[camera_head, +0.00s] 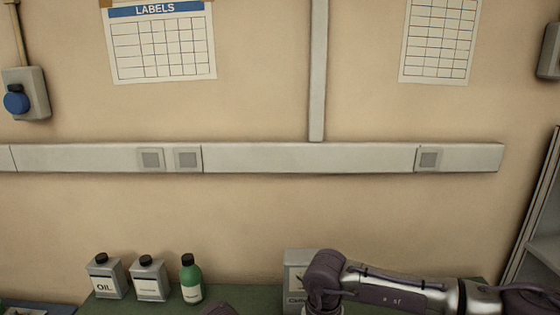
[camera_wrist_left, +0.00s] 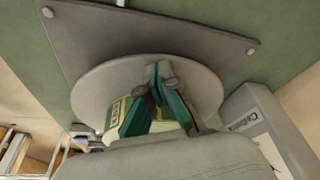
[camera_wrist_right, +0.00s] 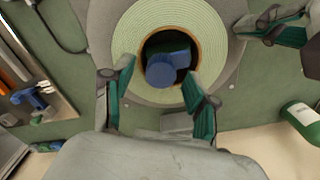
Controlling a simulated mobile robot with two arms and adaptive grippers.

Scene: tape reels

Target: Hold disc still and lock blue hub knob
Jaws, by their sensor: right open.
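In the right wrist view the disc (camera_wrist_right: 100,30) is a grey plate under a pale green tape reel (camera_wrist_right: 130,30). A blue hub knob (camera_wrist_right: 162,72) sits in the dark central hole. My right gripper (camera_wrist_right: 160,74) is open, its fingers on either side of the knob, apart from it in this view. My left gripper (camera_wrist_right: 246,28) is at the disc's right edge, its fingertips close together and seemingly shut on the rim. In the left wrist view the left gripper (camera_wrist_left: 155,83) overlaps the grey disc (camera_wrist_left: 95,85); the exact contact is hidden. The head view does not show the disc.
A green bottle (camera_head: 191,280) and two grey cans (camera_head: 105,277) (camera_head: 148,279) stand at the back of the green bench. A grey box (camera_head: 297,272) stands behind my right arm. A tray with blue-handled tools (camera_wrist_right: 38,95) lies at left in the right wrist view.

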